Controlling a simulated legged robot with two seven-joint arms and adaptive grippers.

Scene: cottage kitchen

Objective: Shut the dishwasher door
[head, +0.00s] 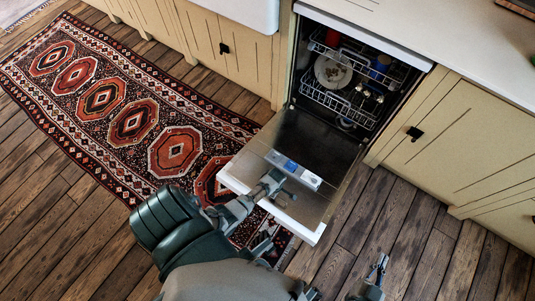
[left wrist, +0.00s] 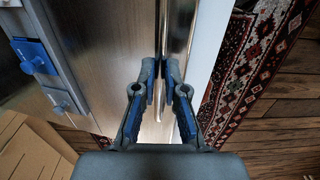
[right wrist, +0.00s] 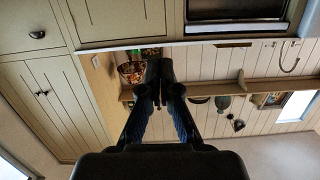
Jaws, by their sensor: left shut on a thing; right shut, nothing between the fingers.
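The dishwasher door (head: 325,205) is folded down, its steel inner face up, and the dishwasher (head: 365,80) stands open behind it. My left gripper (head: 273,181) is over the door's outer part, near its white free edge. In the left wrist view its fingers (left wrist: 164,68) are closed together at the door (left wrist: 95,70), beside a bright rim and the white edge strip. Exactly what part they grip is hidden. My right gripper (head: 381,266) is shut and empty, right of the door above the floor. In the right wrist view its fingertips (right wrist: 160,75) meet.
Dish racks (head: 340,105) with a plate (head: 333,73) and several other dishes sit inside the dishwasher. Cream cabinets (head: 460,135) flank it under a pale worktop (head: 470,50). A patterned rug (head: 130,125) lies left of the door, and wooden floor (head: 440,250) is clear at right.

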